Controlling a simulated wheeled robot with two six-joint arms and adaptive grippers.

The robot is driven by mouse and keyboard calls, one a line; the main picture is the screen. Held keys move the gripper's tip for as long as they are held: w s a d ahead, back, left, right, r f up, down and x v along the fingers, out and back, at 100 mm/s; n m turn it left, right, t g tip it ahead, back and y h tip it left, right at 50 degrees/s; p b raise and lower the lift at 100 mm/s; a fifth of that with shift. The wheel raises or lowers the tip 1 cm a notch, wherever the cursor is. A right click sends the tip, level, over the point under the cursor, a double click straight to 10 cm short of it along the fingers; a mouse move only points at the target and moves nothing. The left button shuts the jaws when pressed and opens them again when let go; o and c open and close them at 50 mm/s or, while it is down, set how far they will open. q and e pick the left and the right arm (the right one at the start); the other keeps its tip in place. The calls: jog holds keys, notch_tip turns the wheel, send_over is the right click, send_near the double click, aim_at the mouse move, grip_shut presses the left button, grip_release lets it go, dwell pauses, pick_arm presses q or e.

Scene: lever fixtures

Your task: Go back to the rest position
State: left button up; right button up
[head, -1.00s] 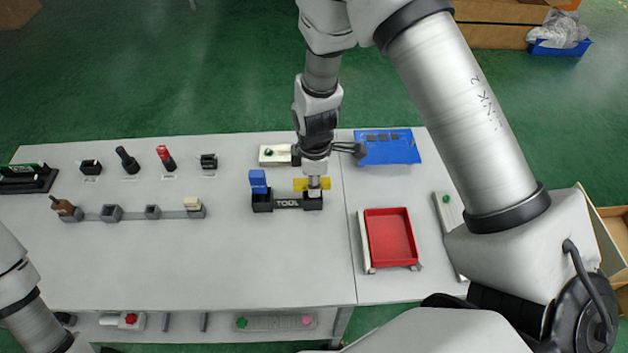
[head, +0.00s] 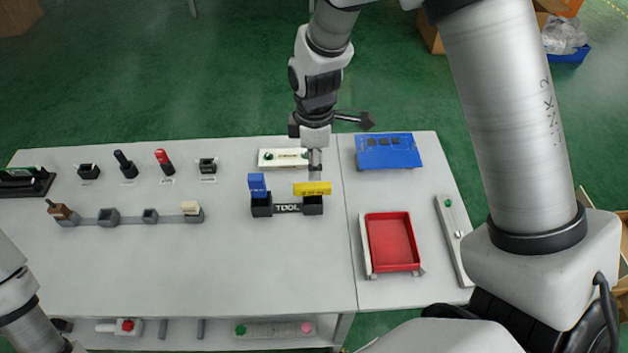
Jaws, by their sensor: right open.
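My right gripper (head: 315,165) is above the back of the table, pointing down, behind and just above the yellow block (head: 313,188). It looks empty, and its fingers are small and hard to make out. The yellow block sits on the right end of the black tool holder (head: 288,208). A blue block (head: 257,185) stands in the left end of that holder. Of my left arm, only links show at the lower left edge; its gripper is out of view.
A red tray (head: 392,243) and a blue panel (head: 388,151) lie on the right table part. A white fixture (head: 282,158) is behind the holder. Several small fixtures line the left, including a red-topped lever (head: 164,160). The table's front middle (head: 200,270) is clear.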

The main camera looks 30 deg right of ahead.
notch_tip(320, 180, up, 3)
jog(key=shift+r, duration=0.1)
dwell(0.4)
